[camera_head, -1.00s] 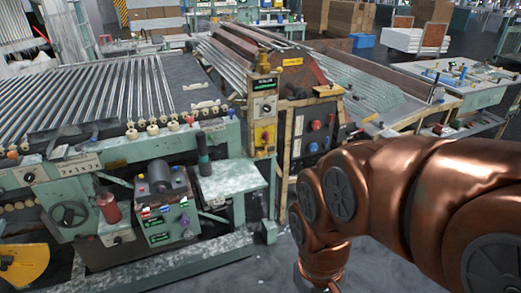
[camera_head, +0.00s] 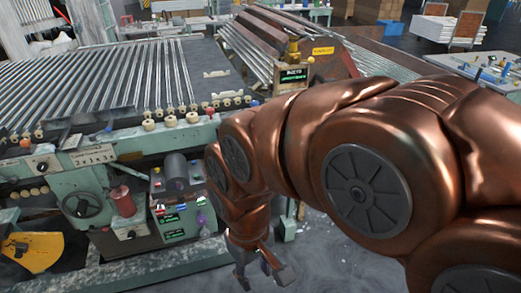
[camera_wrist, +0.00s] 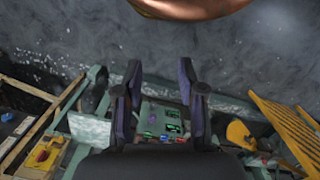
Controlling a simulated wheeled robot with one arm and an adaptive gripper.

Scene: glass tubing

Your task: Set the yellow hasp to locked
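A yellow fixture with a red part (camera_wrist: 45,153) is at the lower left of the wrist view. It may be the yellow hasp, but its setting is too small to read. In the head view, my arm hides the part of the post where a yellow panel showed earlier. My gripper (camera_head: 263,272) hangs at the bottom centre of the head view, over the grey floor. In the wrist view my gripper (camera_wrist: 160,75) has its two dark fingers wide apart, with nothing between them. The gripper is well apart from the yellow fixture.
A control box (camera_head: 178,203) with green displays stands left of my gripper; it also shows beyond the fingers in the wrist view (camera_wrist: 160,120). A green machine frame (camera_head: 90,160) carries glass tubes (camera_head: 110,85). A yellow guard (camera_head: 35,252) is at left. Floor (camera_head: 330,260) is open below.

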